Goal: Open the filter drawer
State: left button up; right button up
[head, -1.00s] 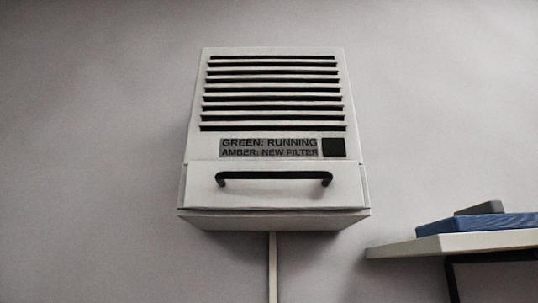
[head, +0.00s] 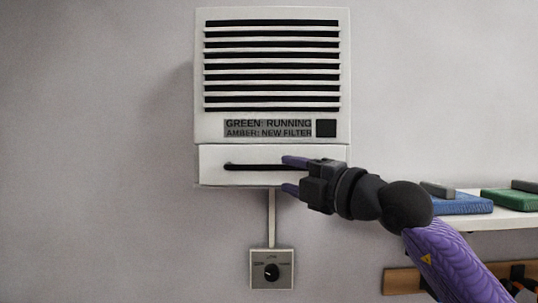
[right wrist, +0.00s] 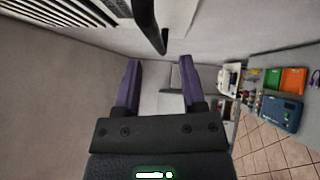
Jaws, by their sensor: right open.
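A pale wall unit (head: 201,90) with dark slats hangs on the wall. Its filter drawer (head: 212,178) at the bottom looks shut. A black bar handle (head: 250,168) runs across the drawer front; its right end is hidden by my right gripper. My right gripper (head: 287,175) is open, with purple fingers one above the other at the right part of the handle. My left gripper is not in view.
The label reads green running, amber new filter; the square (head: 326,128) beside it is dark. A cable runs down to a box with a knob (head: 271,272). At right, a shelf (head: 500,218) holds blue (head: 462,205) and green (head: 510,199) items. The wall at left is clear.

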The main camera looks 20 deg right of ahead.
aim_at(271, 169)
jog(key=p+x, duration=0.1)
jog(key=x, duration=0.2)
jog(key=p+x, duration=0.1)
jog(key=x, duration=0.1)
jog(key=shift+s+a+r+p, duration=0.1)
jog(key=shift+a+r+p, duration=0.05)
jog(key=shift+r+p, duration=0.15)
jog(key=shift+w+a+f, duration=0.1)
jog(key=shift+w+f, duration=0.1)
jog(key=shift+w, duration=0.2)
grip_shut()
dwell(0.6)
